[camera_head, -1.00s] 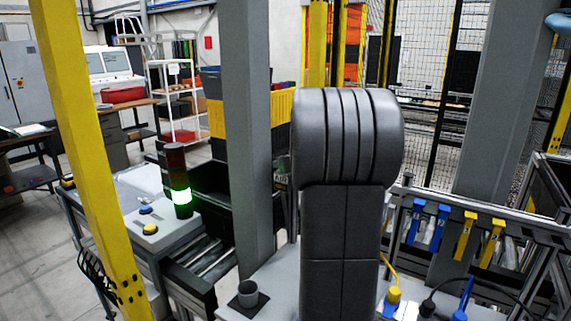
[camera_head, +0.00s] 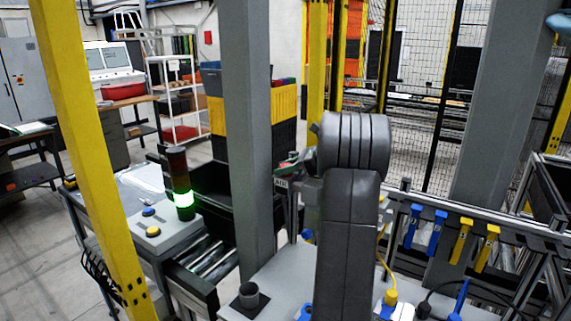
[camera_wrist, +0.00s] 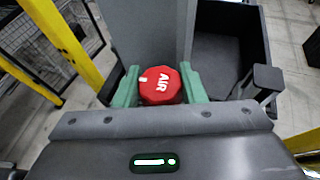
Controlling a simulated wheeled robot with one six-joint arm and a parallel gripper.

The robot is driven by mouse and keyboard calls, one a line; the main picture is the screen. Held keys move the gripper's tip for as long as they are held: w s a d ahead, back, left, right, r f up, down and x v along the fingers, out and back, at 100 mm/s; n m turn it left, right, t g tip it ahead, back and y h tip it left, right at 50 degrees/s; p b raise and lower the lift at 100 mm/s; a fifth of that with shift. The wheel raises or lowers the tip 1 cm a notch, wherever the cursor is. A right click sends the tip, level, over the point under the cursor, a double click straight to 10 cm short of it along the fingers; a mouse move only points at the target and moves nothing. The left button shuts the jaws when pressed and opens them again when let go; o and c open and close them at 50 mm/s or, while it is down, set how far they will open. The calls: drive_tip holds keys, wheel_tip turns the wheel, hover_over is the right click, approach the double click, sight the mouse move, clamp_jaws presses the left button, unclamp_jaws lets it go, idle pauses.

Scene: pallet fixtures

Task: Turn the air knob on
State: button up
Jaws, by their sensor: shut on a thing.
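The red air knob (camera_wrist: 160,86), a faceted cap with white "AIR" lettering and a short white mark on its left edge, sits between the two green fingers of my gripper (camera_wrist: 160,88) in the wrist view. The fingers press on its left and right sides, so my gripper is shut on it. In the head view, my gripper (camera_head: 289,165) is beside the grey post, above a small label plate (camera_head: 281,183). The knob is mostly hidden there by my gripper and arm.
The grey post (camera_head: 249,130) stands close to the left of my gripper. A black bin (camera_head: 225,212) lies behind it. A signal tower (camera_head: 180,185) glows green at left. Blue and yellow clips (camera_head: 437,232) hang on a rail at right. A yellow post (camera_head: 85,130) stands at far left.

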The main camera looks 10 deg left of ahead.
drive_tip(key=n+g+h, duration=0.1)
drive_tip(key=n+g, duration=0.4)
drive_tip(key=shift+g, duration=0.6)
drive_tip(key=o, duration=1)
drive_tip(key=shift+t, duration=0.4)
